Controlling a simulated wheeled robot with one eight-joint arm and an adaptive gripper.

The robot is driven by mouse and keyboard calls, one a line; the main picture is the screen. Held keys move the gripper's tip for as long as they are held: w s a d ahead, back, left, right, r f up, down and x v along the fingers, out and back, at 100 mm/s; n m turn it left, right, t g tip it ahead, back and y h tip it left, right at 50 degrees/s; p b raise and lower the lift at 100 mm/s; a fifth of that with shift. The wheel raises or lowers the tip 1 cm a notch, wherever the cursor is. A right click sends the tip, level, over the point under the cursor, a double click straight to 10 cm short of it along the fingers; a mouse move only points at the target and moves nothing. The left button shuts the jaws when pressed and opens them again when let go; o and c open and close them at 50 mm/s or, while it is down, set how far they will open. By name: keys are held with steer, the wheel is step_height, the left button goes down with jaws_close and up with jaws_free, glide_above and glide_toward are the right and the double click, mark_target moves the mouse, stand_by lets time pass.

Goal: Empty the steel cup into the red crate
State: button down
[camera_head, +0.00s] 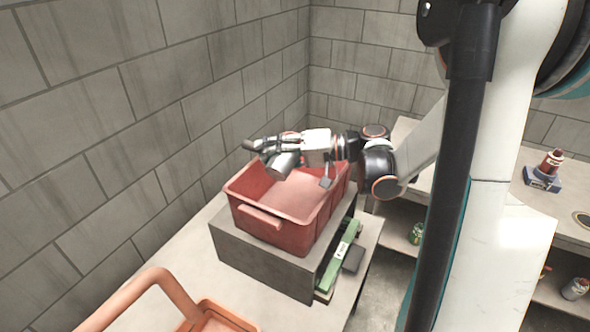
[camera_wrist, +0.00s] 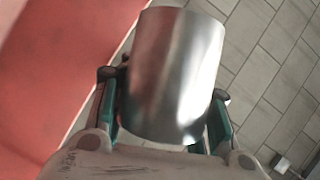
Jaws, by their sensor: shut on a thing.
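The steel cup (camera_wrist: 172,75) fills the middle of the wrist view, with my gripper's fingers on both sides of it. My gripper (camera_head: 268,147) is shut on the cup and holds it over the red crate. In the head view the cup (camera_head: 283,164) shows below the fingers, tilted, above the far left part of the crate. The red crate (camera_head: 262,224) sits on a grey block, and its near part looks empty. Its red surface (camera_wrist: 60,60) also fills the left of the wrist view. The inside of the cup is hidden in both views.
The grey block (camera_head: 262,270) stands on a pale table by the block wall. A green object (camera_head: 340,256) lies beside it. An orange-handled basket (camera_head: 205,322) is at the front.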

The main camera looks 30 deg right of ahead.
steer(key=shift+d, duration=0.1)
steer(key=shift+w+d+f+m+y+b, duration=0.2)
steer(key=shift+w+d+m+y+b, duration=0.1)
steer(key=shift+m+b, duration=0.3)
steer(key=shift+w+d+f+m+y+b, duration=0.2)
steer(key=shift+d+m+y+b, duration=0.1)
steer(key=shift+m+b, duration=0.3)
steer(key=shift+d+t+b, duration=0.1)
steer(key=shift+t+b, duration=0.2)
steer(key=shift+b, duration=0.05)
steer(key=shift+w+d+r+m+y+b, duration=0.15)
steer(key=shift+m+y+b, duration=0.3)
steer(key=shift+m, duration=0.45)
steer(key=shift+m+b, duration=0.3)
steer(key=shift+b, duration=0.05)
steer(key=shift+w+d+r+m+t+y, duration=0.1)
steer(key=shift+d+r+m+t+y, duration=0.15)
steer(key=shift+r+m, duration=0.3)
steer(key=shift+w+d+r+m+t+y, duration=0.1)
steer(key=shift+r+m+t+y, duration=0.15)
steer(key=shift+r+m, duration=0.3)
